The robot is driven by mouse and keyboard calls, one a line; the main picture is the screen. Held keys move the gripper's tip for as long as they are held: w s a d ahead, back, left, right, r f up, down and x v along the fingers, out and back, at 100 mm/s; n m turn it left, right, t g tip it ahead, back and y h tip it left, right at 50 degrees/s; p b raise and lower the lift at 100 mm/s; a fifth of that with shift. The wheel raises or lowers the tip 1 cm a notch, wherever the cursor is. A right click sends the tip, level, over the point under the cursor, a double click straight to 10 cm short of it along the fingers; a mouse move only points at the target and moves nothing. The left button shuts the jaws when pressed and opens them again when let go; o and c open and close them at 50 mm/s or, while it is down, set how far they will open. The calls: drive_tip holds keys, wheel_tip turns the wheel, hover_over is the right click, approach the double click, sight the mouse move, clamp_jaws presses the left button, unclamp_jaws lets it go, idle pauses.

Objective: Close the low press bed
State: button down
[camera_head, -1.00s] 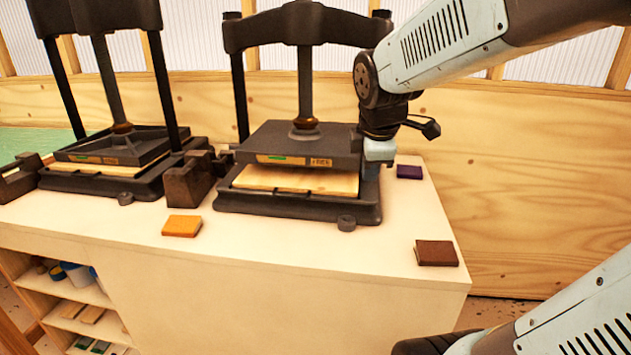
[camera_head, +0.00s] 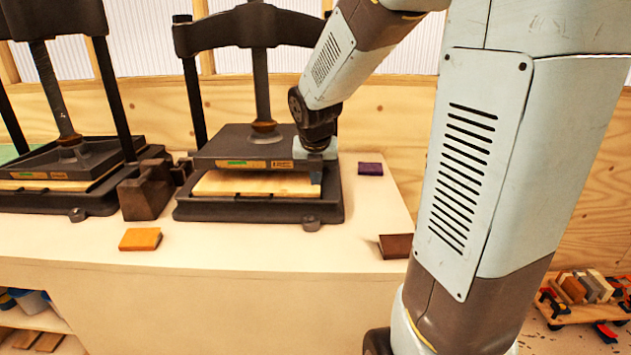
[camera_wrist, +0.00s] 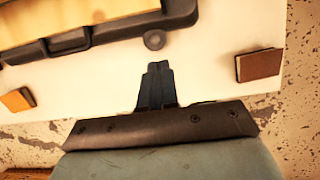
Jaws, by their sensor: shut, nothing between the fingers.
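The right press (camera_head: 260,150) has a dark plate on a central screw. Under it is a pale wooden bed (camera_head: 255,184), with a gap showing between bed and plate, in a dark base frame (camera_head: 240,212). A left press (camera_head: 70,158) has a similar plate close above a pale bed (camera_head: 45,185). My gripper (camera_head: 315,178) is at the plate's right front corner, pointing down; whether it touches is unclear. In the wrist view its fingers (camera_wrist: 156,68) are shut and empty, with the base's round lug (camera_wrist: 153,40) just beyond the tips.
An orange block (camera_head: 140,239), a brown block (camera_head: 395,246) and a purple block (camera_head: 370,168) lie on the pale bench (camera_head: 250,254). Dark blocks (camera_head: 145,195) stand between the presses. A low cart (camera_head: 585,295) is on the floor at right. The front bench strip is mostly clear.

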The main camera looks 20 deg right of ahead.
drive_tip(key=w+f, duration=0.2)
drive_tip(key=w+d+f, duration=0.1)
drive_tip(key=f, duration=0.2)
drive_tip(key=w+d+f, duration=0.1)
drive_tip(key=w+f, duration=0.1)
drive_tip(key=f, duration=0.1)
drive_tip(key=shift+w+d+f, duration=0.15)
drive_tip(key=shift+w+f, duration=0.05)
drive_tip(key=shift+w, duration=0.1)
drive_tip(key=shift+w+d, duration=0.25)
drive_tip(key=shift+w, duration=0.3)
drive_tip(key=shift+w+a, duration=0.1)
